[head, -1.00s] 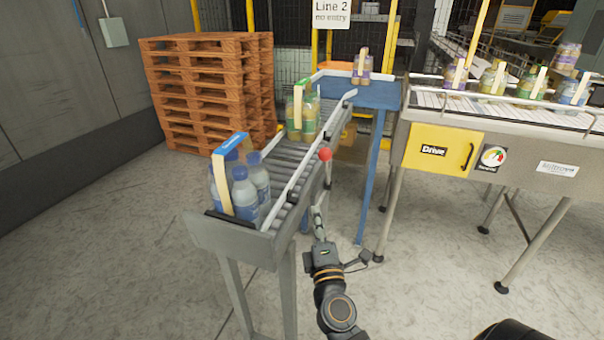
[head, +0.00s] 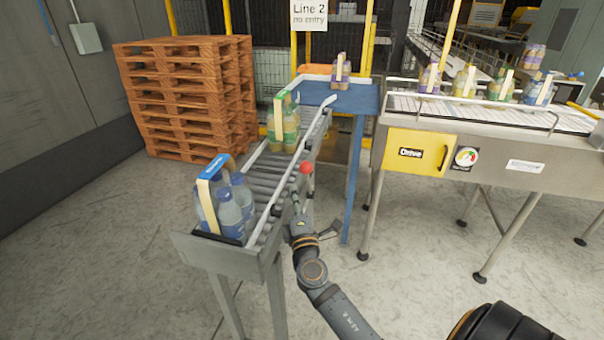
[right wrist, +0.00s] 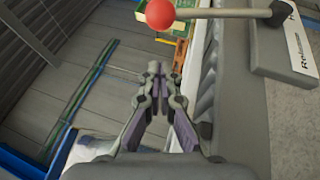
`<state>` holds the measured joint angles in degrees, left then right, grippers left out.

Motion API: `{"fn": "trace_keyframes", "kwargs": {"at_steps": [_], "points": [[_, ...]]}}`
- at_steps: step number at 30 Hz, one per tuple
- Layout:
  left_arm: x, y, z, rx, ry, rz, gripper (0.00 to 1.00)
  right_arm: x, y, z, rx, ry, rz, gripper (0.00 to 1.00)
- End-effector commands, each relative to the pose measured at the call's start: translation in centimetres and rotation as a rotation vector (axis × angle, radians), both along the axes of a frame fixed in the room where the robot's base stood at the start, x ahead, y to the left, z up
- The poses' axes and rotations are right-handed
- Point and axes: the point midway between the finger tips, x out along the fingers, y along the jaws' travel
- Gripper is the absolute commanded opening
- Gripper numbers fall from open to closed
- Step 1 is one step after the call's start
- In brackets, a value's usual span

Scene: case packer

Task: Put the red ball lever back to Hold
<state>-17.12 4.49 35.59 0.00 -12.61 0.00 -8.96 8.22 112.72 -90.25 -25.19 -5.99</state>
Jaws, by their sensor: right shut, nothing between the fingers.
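The red ball (head: 306,168) of the lever stands at the right side of the roller conveyor (head: 262,185). In the right wrist view, the ball (right wrist: 160,14) is at the top edge, with its pale rod (right wrist: 225,13) running right to a dark pivot. A white label plate (right wrist: 300,45) beside the pivot begins with "Rel"; the rest is cut off. My right gripper (head: 297,200) is just below the ball in the head view. Its fingers (right wrist: 162,72) are together and empty, apart from the ball in the wrist picture. My left gripper is out of view.
A blue-bottle pack (head: 228,205) sits at the conveyor's near end; a green pack (head: 284,125) stands farther up. A blue table (head: 355,97) adjoins the far end. The yellow Drive panel (head: 418,152) is to the right. Wooden pallets (head: 185,95) stand left. Front floor is open.

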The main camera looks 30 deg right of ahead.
Motion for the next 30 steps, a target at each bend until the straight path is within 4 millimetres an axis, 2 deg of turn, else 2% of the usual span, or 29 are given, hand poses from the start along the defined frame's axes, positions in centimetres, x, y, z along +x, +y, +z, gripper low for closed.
{"fn": "trace_keyframes", "kwargs": {"at_steps": [1,3,10,23,30], "points": [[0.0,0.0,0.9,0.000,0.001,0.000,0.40,0.9,-0.4,0.8,-0.002,0.000,-0.001,0.00],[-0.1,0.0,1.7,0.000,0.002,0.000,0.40,1.3,-1.5,1.2,-0.006,0.002,0.000,0.00],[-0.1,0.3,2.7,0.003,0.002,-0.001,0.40,2.0,-3.7,1.4,-0.002,0.001,-0.001,0.00],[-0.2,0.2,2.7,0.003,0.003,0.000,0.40,2.1,-3.9,1.4,0.003,0.001,0.000,0.00],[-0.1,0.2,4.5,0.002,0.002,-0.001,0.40,3.7,-4.1,2.7,0.045,0.034,0.001,0.00]]}}
